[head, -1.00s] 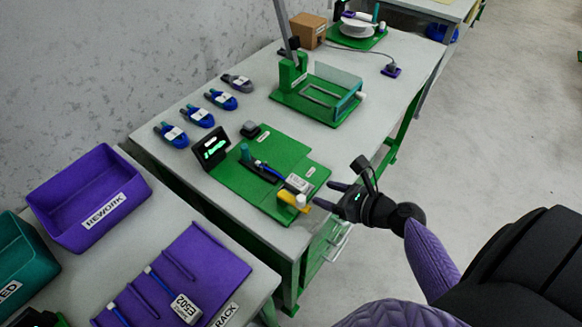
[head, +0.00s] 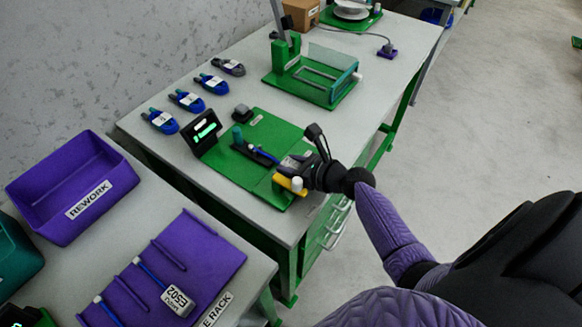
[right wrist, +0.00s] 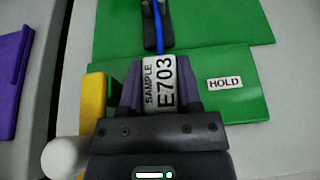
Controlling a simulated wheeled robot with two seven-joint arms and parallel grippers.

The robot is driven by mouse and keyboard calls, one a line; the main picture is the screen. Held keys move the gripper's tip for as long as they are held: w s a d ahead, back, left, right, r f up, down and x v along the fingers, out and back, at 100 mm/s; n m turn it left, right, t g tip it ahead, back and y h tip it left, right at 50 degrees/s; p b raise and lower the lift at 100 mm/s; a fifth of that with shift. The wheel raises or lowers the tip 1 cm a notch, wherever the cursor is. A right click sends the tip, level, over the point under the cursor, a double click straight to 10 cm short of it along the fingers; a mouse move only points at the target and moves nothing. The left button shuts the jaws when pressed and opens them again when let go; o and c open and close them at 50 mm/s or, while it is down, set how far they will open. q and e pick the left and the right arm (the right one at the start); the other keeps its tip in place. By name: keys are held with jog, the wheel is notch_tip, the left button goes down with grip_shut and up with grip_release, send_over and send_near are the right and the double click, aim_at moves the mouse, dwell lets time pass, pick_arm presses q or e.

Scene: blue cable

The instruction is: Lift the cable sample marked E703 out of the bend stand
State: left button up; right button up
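The cable sample marked E703 (right wrist: 161,85) has a white tag and a blue cable (right wrist: 158,30) running away from it into a dark channel. It lies on the green bend stand (head: 220,165), mostly covered by my gripper in the head view. My right gripper (head: 300,168) is down at the tag. In the right wrist view its fingers (right wrist: 161,88) stand on both sides of the tag, right against its edges; I cannot tell whether they press on it. My left gripper is not in view.
A yellow part with a white knob (head: 296,184) is close beside my right gripper. A lit display (head: 205,132) stands at the stand's left. A HOLD label (right wrist: 225,83) marks the green plate. The purple rack (head: 215,255) holds a sample marked E502 (head: 178,300); the REWORK bin (head: 75,190) is behind it.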

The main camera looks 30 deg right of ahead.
grip_shut()
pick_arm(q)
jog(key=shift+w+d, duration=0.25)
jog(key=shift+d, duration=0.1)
